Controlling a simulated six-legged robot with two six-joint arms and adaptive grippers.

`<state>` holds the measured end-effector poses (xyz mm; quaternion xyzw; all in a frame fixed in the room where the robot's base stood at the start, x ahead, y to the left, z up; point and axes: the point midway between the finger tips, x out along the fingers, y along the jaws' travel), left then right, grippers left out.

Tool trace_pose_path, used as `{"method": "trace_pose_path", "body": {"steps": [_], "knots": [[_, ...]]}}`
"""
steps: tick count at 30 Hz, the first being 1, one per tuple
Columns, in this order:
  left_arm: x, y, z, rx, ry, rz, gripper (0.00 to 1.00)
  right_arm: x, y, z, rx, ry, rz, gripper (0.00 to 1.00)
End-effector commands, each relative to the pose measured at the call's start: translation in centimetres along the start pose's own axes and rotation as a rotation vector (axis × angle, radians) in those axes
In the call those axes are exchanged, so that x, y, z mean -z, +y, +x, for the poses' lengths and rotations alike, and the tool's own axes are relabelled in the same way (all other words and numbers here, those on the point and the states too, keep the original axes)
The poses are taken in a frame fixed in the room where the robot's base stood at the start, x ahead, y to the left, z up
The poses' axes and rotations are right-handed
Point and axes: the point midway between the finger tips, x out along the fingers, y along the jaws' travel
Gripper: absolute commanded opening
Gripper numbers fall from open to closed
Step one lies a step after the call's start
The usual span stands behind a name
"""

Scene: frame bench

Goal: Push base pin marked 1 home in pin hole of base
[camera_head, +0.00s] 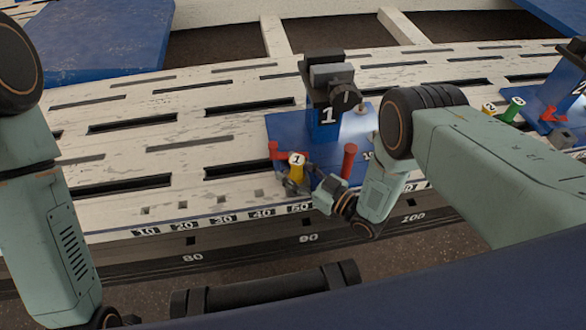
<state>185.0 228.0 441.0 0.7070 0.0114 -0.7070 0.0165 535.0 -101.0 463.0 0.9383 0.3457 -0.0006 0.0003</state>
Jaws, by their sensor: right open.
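The base pin marked 1 (297,168) is yellow with a white numbered top. It stands upright at the front left of the blue base (287,130), whose post carries a white 1. My right gripper (292,186) is open, low beside the pin at its near side. I cannot tell whether the fingers touch the pin. The pin's lower end and the pin hole are hidden by the gripper. My left arm shows at the left, but its gripper is out of view.
A red handle (283,152) lies left of the pin and a red peg (349,161) stands to its right. The slotted white bench top (130,150) is clear at left.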

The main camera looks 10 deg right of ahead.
Motion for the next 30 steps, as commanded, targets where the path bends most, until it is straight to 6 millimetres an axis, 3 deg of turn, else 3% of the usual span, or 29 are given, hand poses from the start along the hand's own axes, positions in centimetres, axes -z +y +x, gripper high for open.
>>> {"method": "trace_pose_path", "body": {"steps": [12,18,30], "knots": [[0.0,0.0,0.0,0.0,0.0,0.0,0.53,0.0,0.1,-7.7,-0.004,-0.002,0.001,0.52],[0.0,0.0,0.0,0.0,0.0,0.0,0.53,0.0,0.1,-10.6,-0.002,0.0,0.001,0.52],[0.0,0.0,0.0,0.0,0.0,0.0,0.53,0.1,0.0,-11.7,0.0,0.002,0.0,0.52]]}}
